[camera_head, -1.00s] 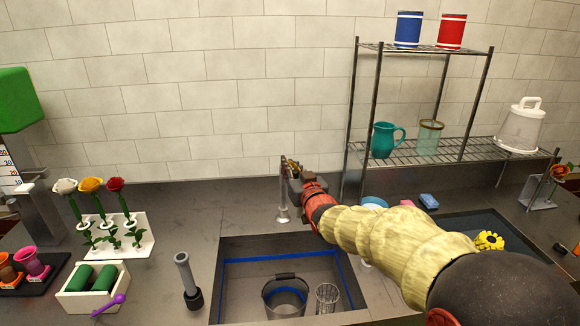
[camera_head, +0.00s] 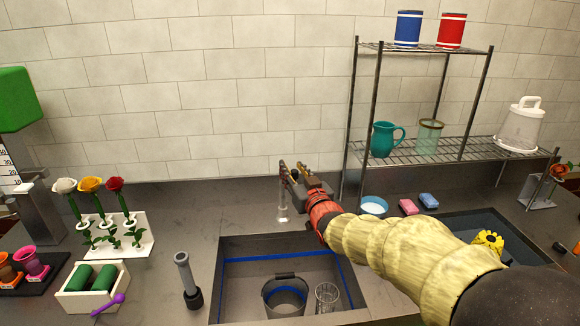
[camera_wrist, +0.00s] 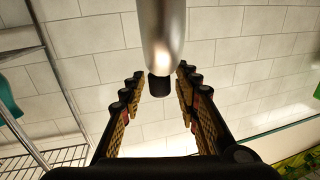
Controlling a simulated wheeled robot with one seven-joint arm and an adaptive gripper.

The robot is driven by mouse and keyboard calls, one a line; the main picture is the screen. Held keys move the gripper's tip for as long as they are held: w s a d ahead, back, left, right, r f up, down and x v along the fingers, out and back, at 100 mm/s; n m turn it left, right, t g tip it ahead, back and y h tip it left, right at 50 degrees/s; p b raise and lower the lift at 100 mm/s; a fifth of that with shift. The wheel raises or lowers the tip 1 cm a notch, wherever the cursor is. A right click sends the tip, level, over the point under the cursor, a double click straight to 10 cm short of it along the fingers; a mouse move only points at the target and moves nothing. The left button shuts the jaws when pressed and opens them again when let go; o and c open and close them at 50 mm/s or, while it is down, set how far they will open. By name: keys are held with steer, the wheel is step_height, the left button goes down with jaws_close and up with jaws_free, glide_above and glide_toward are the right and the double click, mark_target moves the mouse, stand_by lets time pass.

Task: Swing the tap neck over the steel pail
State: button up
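The tap (camera_head: 283,208) stands at the back edge of the left sink basin, its upper part partly hidden by my gripper in the head view. The steel pail (camera_head: 285,298), with a blue band and a dark handle, stands in that basin in front of the tap. My gripper (camera_head: 292,170) is at the height of the tap's upper part. In the wrist view, the shiny tap neck (camera_wrist: 162,35) with its dark tip comes between the two spread fingers (camera_wrist: 159,92). Gaps show on both sides, so the fingers are open around it and not closed on it.
A clear glass (camera_head: 327,296) stands right of the pail. A wire rack (camera_head: 420,152) holding a teal jug (camera_head: 384,139) rises behind my arm on the right. A bowl (camera_head: 374,206) and two sponges (camera_head: 409,206) lie near it.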

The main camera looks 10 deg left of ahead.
steer(key=v, duration=0.9)
